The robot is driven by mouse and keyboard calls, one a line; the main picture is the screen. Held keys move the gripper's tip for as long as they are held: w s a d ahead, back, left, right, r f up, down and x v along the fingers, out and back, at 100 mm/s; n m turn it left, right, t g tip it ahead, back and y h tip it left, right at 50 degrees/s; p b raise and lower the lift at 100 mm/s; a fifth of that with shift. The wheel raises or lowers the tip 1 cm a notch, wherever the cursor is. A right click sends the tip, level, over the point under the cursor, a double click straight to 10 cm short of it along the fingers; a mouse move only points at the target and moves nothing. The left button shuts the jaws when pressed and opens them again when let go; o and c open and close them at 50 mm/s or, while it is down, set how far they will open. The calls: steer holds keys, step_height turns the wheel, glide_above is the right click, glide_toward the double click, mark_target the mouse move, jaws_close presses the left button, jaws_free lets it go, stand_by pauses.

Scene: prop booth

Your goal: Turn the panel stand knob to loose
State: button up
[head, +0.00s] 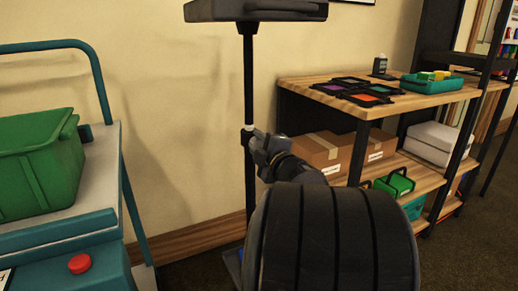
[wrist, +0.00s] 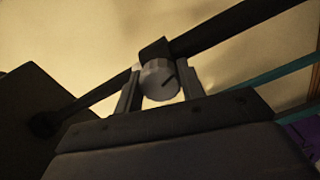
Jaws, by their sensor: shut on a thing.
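The panel stand (head: 249,85) is a dark upright pole with a dark flat panel (head: 255,10) at its top, in front of the wall in the head view. Its knob (wrist: 160,80) is a pale grey round cylinder with a dark line on its face, on a dark collar on the pole in the wrist view. The line slants. My gripper (wrist: 160,88) has one finger on each side of the knob and is shut on it. In the head view my gripper (head: 254,138) meets the pole at mid height, and my arm hides the pole's lower part.
A wooden shelf unit (head: 440,100) stands at right with picture frames, a teal tray (head: 432,84) and cardboard boxes (head: 318,150). A teal cart (head: 70,225) with a green bin (head: 38,160) and a red button (head: 79,264) stands at left. Bare wall lies between cart and pole.

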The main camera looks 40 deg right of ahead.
steer(key=n, duration=0.4)
steer(key=shift+n, duration=0.3)
stand_by(0.3)
steer(key=o, duration=1)
steer(key=p+v, duration=0.3)
steer(key=v, duration=0.7)
steer(key=shift+s+a, duration=0.15)
steer(key=shift+s, duration=0.2)
